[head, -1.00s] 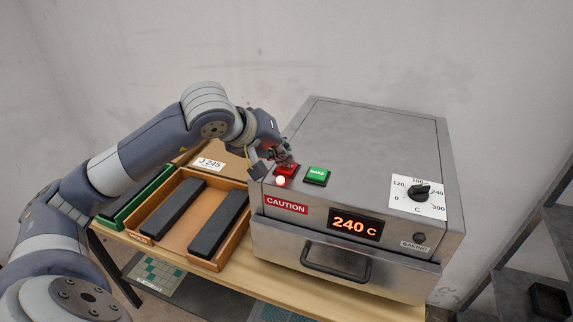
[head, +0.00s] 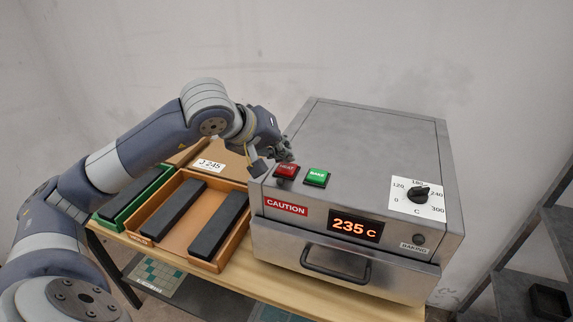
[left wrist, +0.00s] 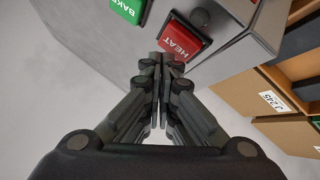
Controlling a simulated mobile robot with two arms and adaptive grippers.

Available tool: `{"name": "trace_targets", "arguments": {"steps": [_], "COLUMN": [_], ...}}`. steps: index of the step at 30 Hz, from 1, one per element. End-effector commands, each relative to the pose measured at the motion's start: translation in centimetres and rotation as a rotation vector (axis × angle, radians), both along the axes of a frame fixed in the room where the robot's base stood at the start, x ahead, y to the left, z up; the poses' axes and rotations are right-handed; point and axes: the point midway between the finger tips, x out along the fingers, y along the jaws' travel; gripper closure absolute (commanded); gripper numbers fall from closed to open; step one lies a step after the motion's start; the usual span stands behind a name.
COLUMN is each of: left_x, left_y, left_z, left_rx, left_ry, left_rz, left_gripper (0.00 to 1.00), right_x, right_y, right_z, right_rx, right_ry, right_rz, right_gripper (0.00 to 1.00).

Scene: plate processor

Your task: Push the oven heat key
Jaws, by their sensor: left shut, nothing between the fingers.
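The red HEAT key (head: 286,170) is at the left front of the oven's (head: 362,140) top, and it also shows in the left wrist view (left wrist: 184,36). The green BAKE key (head: 317,177) is just to its right. My left gripper (head: 284,154) is shut and empty, close behind the HEAT key. In the left wrist view the closed fingertips (left wrist: 162,60) lie beside the HEAT key; whether they touch it I cannot tell. The oven display (head: 355,227) reads 235 C. The lamp near the HEAT key shows no glow. My right gripper is not in view.
A temperature dial (head: 419,194) is on the oven's right. An orange tray (head: 232,250) with dark bars and a green tray (head: 110,217) stand left of the oven on the wooden table. A dark shelf (head: 530,270) is at the right.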

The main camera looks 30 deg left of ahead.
Motion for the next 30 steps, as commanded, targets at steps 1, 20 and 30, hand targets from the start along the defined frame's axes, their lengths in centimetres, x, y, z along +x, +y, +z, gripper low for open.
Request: {"name": "trace_targets", "arguments": {"steps": [1,20,30], "left_x": [0.0,0.0,0.0], "left_y": [0.0,0.0,0.0], "left_z": [0.0,4.8,6.0], "left_rx": [0.0,0.0,-0.001], "left_ry": [0.0,-0.001,0.001], "left_rz": [0.0,0.001,0.0], "left_gripper": [1.0,1.0,1.0], "right_x": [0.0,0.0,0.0], "right_y": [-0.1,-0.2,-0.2], "right_z": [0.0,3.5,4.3], "right_rx": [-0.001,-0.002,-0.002], "right_ry": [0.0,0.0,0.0], "right_rz": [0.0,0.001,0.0], "right_gripper": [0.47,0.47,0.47]}}
